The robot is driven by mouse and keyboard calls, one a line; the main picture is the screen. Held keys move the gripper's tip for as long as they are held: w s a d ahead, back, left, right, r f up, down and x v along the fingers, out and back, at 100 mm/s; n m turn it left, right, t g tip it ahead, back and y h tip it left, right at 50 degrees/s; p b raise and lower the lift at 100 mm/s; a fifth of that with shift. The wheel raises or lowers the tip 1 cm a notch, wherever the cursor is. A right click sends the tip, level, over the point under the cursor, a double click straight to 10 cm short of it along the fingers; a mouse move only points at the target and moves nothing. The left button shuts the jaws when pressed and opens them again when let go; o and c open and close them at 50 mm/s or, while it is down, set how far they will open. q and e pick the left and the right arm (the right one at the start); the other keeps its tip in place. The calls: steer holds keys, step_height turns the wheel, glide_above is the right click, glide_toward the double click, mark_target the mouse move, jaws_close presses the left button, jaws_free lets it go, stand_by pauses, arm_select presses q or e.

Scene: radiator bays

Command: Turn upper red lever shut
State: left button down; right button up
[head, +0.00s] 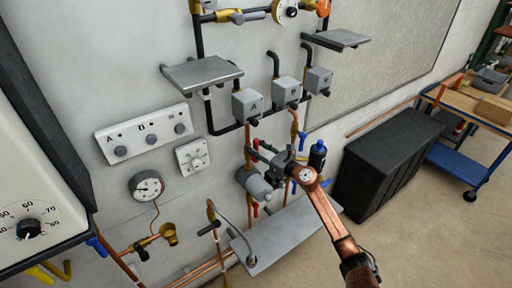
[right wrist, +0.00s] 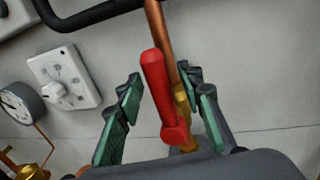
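The upper red lever (right wrist: 160,92) stands between the fingers of my right gripper (right wrist: 163,82) in the right wrist view. It lies nearly along the copper pipe (right wrist: 163,25), tilted a little to the left, on a brass valve body. The green-padded fingers are apart, one on each side, with a gap to the lever on both sides. In the head view my right gripper (head: 266,152) is at the pipe below the grey box marked A, and the lever (head: 256,143) shows only as a small red bit there. My left gripper is not in view.
A grey cylinder (head: 253,183) and a lower red lever (head: 255,210) sit below the gripper. A blue lever (head: 302,137) is on the pipe to the right. A grey shelf (head: 200,73) juts out at the upper left.

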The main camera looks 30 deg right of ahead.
jaws_close()
stand_by(0.6)
